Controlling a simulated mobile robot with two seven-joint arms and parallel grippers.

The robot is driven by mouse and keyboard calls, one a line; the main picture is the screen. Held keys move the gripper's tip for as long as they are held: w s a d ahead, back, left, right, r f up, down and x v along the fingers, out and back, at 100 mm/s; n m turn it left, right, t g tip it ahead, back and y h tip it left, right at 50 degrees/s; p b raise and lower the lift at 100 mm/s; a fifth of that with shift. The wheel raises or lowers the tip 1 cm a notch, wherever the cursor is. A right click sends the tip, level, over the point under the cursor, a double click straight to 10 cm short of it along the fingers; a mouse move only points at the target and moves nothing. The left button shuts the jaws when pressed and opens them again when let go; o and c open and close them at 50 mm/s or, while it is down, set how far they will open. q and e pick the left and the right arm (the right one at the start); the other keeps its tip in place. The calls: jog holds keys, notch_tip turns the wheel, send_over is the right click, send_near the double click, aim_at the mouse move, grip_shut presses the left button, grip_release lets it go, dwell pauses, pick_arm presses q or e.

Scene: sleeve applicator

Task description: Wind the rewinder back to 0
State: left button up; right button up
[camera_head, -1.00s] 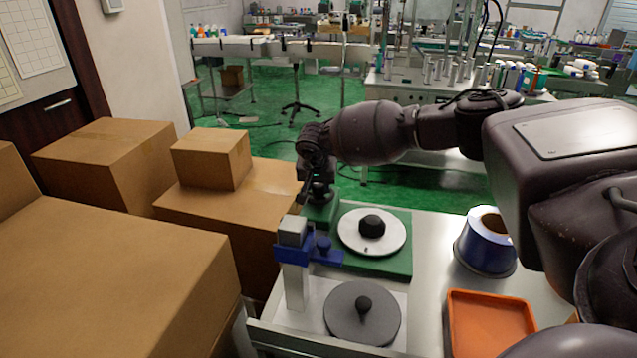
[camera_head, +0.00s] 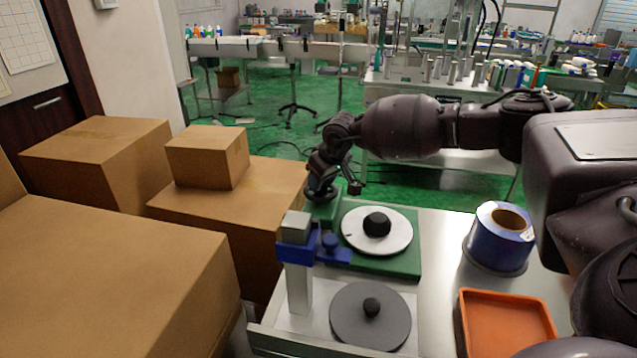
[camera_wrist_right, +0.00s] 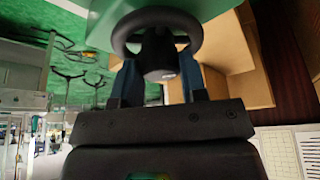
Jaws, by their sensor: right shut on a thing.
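The rewinder is a green unit (camera_head: 408,262) with a white dial (camera_head: 353,232) and a black centre knob (camera_head: 377,224) on top. A black handwheel (camera_wrist_right: 124,32) is on the green housing (camera_wrist_right: 95,25) at its far left corner. In the wrist view my right gripper (camera_wrist_right: 160,66) is shut on the handwheel's hub, one finger on each side. In the head view my right gripper (camera_head: 322,184) is small and dark at that corner. The dial's figures are too small to read. My left gripper is not in view.
A grey disc (camera_head: 345,325) and a grey post with a blue clamp (camera_head: 298,250) stand in front of the green unit. A blue roll (camera_head: 497,245) and an orange tray (camera_head: 505,325) are to the right. Cardboard boxes (camera_head: 110,275) crowd the left.

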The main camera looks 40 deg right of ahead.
jog(key=shift+f+n+b, duration=0.2)
jog(key=shift+n+b, duration=0.1)
jog(key=shift+n, duration=0.2)
jog(key=shift+r+n+y, duration=0.15)
jog(key=shift+n+y, duration=0.15)
jog(key=shift+n, duration=0.1)
jog(key=shift+r, duration=0.1)
jog(key=o, duration=0.9)
